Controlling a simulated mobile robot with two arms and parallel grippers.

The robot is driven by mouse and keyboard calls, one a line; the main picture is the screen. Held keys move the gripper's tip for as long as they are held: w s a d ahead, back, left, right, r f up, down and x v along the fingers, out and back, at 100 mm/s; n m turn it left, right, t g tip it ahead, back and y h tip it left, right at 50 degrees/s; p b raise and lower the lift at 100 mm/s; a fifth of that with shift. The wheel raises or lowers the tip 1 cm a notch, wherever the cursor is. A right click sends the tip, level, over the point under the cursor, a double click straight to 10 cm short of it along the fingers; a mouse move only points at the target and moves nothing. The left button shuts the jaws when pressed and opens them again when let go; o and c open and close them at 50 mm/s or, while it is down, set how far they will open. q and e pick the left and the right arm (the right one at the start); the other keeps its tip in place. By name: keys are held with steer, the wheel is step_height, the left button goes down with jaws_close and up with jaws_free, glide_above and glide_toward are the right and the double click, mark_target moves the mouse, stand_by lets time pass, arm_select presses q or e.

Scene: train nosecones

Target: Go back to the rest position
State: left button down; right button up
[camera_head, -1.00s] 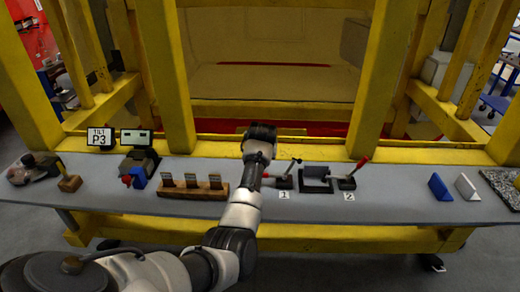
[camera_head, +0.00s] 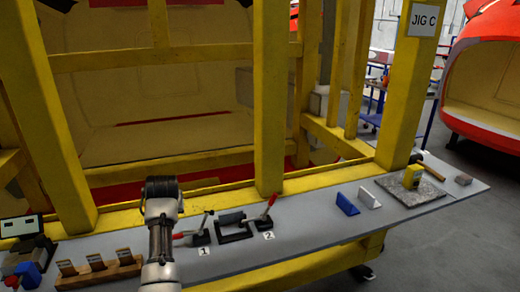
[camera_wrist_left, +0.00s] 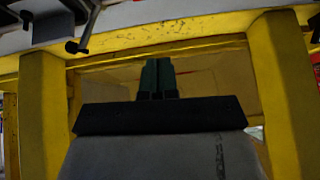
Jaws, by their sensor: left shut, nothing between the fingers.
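My left gripper (camera_head: 161,187) is at the end of my raised left arm, left of the two levers and in front of the yellow frame. Its fingers are hidden in the head view. In the left wrist view its two dark fingers (camera_wrist_left: 157,78) are side by side, shut, with nothing between them. They point toward the opening between two yellow posts. My right gripper is in neither view.
A grey bench (camera_head: 305,232) runs along the yellow frame (camera_head: 268,110). On it are a wooden block with several slots (camera_head: 100,272), lever 1 (camera_head: 201,236), lever 2 (camera_head: 263,222), a blue piece (camera_head: 346,204), a white piece (camera_head: 369,200) and a stone plate (camera_head: 418,190).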

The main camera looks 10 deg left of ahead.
arm_select(q)
steer(key=s+d+f+m, duration=0.2)
steer(key=s+d+f, duration=0.1)
steer(key=s+f, duration=0.55)
steer(key=s+d+f+m+g+h, duration=0.1)
steer(key=s+d+m, duration=0.1)
steer(key=s+d, duration=0.6)
steer(key=s+d+f+m+h, duration=0.2)
steer(key=s+d, duration=0.1)
steer(key=s, duration=0.9)
steer(key=s+d+f+m+g+h, duration=0.1)
steer(key=s+d+m, duration=0.1)
steer(key=s+d, duration=0.6)
step_height(320, 180, down, 26)
steer(key=s+a+g+b, duration=0.1)
steer(key=s+a+b, duration=0.1)
steer(key=s+a+f+g+b, duration=0.1)
steer(key=s+a+f, duration=0.2)
steer(key=s+f, duration=1.4)
step_height(320, 180, down, 2)
steer(key=shift+f+b, duration=0.2)
steer(key=shift+b, duration=0.15)
